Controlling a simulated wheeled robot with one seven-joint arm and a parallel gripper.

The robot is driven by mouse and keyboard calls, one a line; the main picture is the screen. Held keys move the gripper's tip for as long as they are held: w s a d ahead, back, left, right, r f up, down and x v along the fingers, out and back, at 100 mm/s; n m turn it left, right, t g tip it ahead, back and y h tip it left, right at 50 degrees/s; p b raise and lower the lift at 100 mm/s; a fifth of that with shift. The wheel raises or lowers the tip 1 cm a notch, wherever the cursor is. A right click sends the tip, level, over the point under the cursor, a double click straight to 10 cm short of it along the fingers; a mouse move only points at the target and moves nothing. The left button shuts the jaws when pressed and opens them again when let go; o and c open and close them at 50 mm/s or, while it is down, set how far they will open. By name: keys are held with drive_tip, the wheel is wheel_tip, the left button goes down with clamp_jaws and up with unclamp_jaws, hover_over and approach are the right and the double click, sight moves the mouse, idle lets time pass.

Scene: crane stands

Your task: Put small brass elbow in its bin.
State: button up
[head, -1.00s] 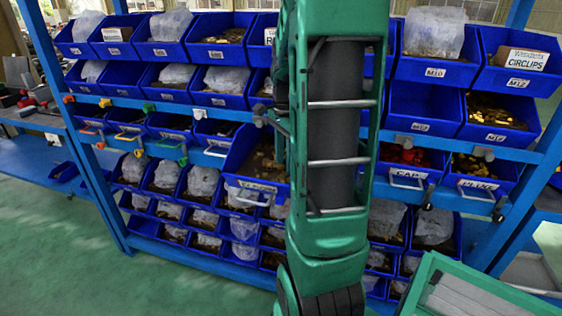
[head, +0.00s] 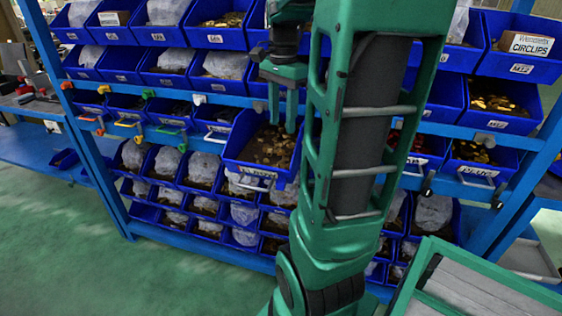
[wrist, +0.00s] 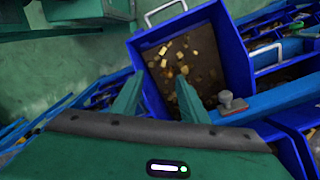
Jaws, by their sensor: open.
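A blue bin (head: 232,166) is pulled out from the rack's middle row, with a white handle and a label too small to read surely. Loose small brass pieces (head: 268,146) lie in it; they also show in the wrist view (wrist: 180,58). My gripper (head: 282,126) is over this bin, fingers pointing down. In the wrist view my gripper (wrist: 158,88) has its two fingers apart with nothing held between them. I cannot single out the small brass elbow among the pieces.
The blue rack (head: 110,218) holds rows of bins, several with bagged parts. A grey clamp-like block (wrist: 232,102) sits on the blue rail beside the bin. A green-framed tray (head: 425,268) is at lower right. Green floor (head: 60,240) is clear at left.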

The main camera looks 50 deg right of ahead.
drive_tip(key=s+a+f+n, duration=0.9)
drive_tip(key=s+a+n, duration=0.3)
drive_tip(key=a+n, duration=0.1)
drive_tip(key=shift+a+f+n, duration=0.3)
drive_tip(key=shift+a, duration=0.35)
drive_tip(key=shift+s, duration=0.1)
drive_tip(key=shift+w+f, duration=0.25)
drive_tip(key=shift+w, duration=0.4)
drive_tip(key=shift+c, duration=0.2)
